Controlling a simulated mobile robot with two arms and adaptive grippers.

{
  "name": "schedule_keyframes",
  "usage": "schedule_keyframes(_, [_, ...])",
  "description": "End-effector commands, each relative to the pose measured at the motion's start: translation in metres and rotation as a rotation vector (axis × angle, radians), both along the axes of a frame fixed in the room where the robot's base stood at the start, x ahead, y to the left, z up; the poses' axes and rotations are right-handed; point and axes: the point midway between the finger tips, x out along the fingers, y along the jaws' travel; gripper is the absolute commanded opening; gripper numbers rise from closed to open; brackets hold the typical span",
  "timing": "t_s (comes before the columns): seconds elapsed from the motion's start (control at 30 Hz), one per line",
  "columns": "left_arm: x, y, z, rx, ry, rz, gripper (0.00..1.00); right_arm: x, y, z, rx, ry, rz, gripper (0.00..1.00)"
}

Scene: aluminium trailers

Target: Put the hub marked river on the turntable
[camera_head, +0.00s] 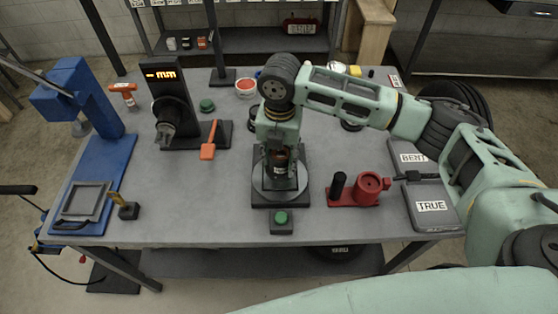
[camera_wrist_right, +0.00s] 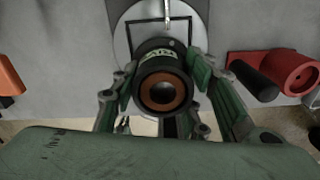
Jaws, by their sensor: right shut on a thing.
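A dark hub (camera_wrist_right: 163,82) with an orange-brown ring round its bore is between the fingers of my right gripper (camera_wrist_right: 165,95). A pale label shows on its side in the right wrist view, but I cannot read it surely. In the head view my right gripper (camera_head: 280,172) points down over the grey round turntable (camera_head: 262,186) and is shut on the hub, whose dark body shows at the turntable's middle. I cannot tell whether the hub touches the disc. My left gripper is not in view.
A green button box (camera_head: 281,221) stands in front of the turntable. A red fixture (camera_head: 367,190) and trays labelled BENT (camera_head: 410,158) and TRUE (camera_head: 431,207) are at right. A black display device (camera_head: 168,100), orange paddle (camera_head: 209,145) and blue press (camera_head: 90,165) are at left.

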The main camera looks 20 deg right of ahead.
Motion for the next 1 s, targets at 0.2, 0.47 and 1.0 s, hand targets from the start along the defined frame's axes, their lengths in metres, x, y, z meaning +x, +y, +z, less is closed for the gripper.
schedule_keyframes(0.2, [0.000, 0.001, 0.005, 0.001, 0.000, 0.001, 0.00, 0.011, -0.001, -0.007, 0.001, -0.003, 0.000, 0.00])
schedule_keyframes(0.47, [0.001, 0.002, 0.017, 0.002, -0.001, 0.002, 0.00, 0.011, -0.001, -0.039, 0.001, -0.002, 0.001, 0.00])
schedule_keyframes(1.0, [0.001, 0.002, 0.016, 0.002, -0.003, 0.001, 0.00, 0.010, -0.002, -0.049, 0.000, -0.001, 0.001, 0.50])
